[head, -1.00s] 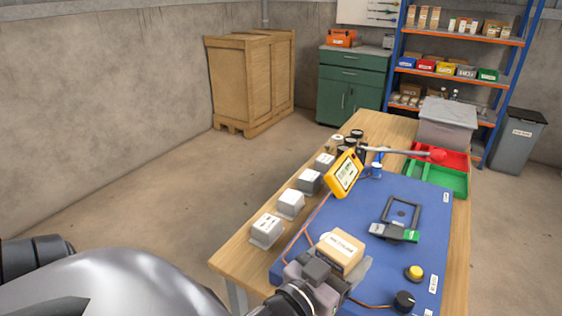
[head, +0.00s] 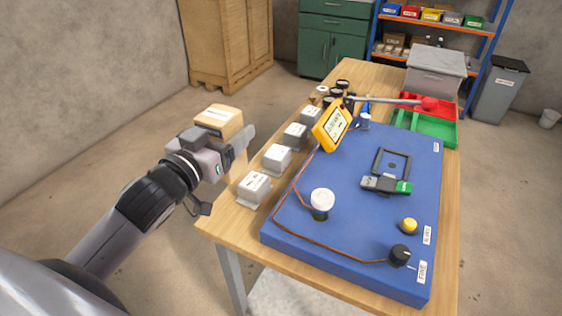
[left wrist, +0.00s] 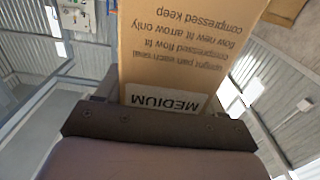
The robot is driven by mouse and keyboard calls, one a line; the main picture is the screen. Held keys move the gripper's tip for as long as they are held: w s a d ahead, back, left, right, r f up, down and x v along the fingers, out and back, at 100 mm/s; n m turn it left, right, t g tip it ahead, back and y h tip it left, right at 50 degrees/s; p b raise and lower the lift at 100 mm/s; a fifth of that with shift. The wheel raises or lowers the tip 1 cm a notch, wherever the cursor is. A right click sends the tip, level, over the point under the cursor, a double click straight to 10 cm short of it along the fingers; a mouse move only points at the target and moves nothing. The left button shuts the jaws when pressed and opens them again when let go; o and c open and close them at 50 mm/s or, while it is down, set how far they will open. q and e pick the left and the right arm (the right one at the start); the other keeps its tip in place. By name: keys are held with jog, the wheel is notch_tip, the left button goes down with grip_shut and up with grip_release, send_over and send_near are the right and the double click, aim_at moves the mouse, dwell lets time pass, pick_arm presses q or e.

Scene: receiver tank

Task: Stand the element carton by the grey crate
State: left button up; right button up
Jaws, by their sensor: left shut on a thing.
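My left gripper (head: 228,152) is shut on the element carton (head: 222,121), a tan box with a white label on top. It holds the carton in the air, left of the table's long edge. In the left wrist view the carton (left wrist: 185,50) fills the middle, with its printed text upside down and a MEDIUM label by the jaw. The grey crate (head: 435,82) stands at the table's far right end with a grey top. My right gripper is not in view.
A blue board (head: 345,235) on the wooden table carries a white-topped cylinder (head: 322,203), a yellow meter (head: 332,126) and knobs. Several grey boxes (head: 277,160) line the left edge. Red and green trays (head: 425,128) lie before the crate.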

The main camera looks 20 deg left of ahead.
pick_arm(q)
jog(key=shift+w+a+r, duration=0.15)
jog(key=shift+a+r, duration=0.1)
jog(key=shift+r, duration=0.2)
jog(key=shift+w+a+r, duration=0.15)
jog(key=shift+a+r, duration=0.1)
jog(key=shift+r, duration=0.2)
jog(key=shift+a, duration=0.1)
jog(key=shift+f+b, duration=2.15)
jog(key=shift+f, duration=7.7)
jog(key=shift+f, duration=0.2)
jog(key=o, duration=1.2)
jog(key=shift+s+r, duration=0.1)
jog(key=shift+r, duration=0.05)
